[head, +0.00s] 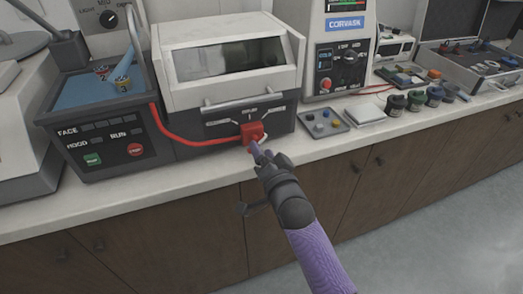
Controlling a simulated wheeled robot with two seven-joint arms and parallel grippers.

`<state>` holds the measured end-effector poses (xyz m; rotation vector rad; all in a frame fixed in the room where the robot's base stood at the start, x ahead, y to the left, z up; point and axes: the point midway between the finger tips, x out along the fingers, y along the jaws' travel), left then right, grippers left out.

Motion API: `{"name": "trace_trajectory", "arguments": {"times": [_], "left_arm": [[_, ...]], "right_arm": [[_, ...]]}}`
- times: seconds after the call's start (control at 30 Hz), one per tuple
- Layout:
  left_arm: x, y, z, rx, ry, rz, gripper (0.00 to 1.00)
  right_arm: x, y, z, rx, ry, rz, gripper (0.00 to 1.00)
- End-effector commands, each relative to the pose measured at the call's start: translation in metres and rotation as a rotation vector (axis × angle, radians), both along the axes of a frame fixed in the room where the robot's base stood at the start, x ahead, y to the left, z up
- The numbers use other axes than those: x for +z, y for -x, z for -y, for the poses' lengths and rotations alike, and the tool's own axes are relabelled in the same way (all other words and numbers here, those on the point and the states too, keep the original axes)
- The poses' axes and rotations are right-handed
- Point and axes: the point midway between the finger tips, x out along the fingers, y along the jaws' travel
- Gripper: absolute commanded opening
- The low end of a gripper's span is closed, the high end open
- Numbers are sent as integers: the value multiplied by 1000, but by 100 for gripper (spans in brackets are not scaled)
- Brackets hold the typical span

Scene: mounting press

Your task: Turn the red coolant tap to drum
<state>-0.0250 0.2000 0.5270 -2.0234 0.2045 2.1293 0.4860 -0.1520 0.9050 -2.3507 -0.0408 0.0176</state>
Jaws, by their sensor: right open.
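The red coolant tap (250,130) is on the lower front of the white and dark grey machine (192,101), below its bar handle. Small white labels sit on the panel around the tap, too small to read surely. A red hose (190,141) curves along the machine's base to the tap. My right gripper (262,150) is open at the tap's lower right side, with its fingers close to it. I cannot tell whether the fingers touch the tap. They partly hide its lower edge. My left gripper is not in view.
A control box (105,150) with green and red buttons stands at the left. A small tray (323,123) of coloured pieces and several dark jars stand to the right on the counter (200,178). Cabinet doors with knobs are below the counter.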

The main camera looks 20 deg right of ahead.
Motion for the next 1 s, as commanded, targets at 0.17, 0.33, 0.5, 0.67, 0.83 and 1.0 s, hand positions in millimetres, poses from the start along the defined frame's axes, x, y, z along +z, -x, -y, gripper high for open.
{"name": "trace_trajectory", "arguments": {"times": [0.17,0.33,0.5,0.67,0.83,1.0], "left_arm": [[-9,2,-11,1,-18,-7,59],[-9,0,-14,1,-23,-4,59],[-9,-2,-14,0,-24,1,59],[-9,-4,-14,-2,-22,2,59],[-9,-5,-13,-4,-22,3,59],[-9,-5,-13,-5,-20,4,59]], "right_arm": [[-2,-20,-1,0,2,0,60],[0,-23,-1,0,3,0,60],[1,-23,-1,0,3,0,47],[0,-22,0,-1,4,-1,13],[0,-22,0,-1,4,-1,0],[0,-22,0,-1,8,0,0]]}}
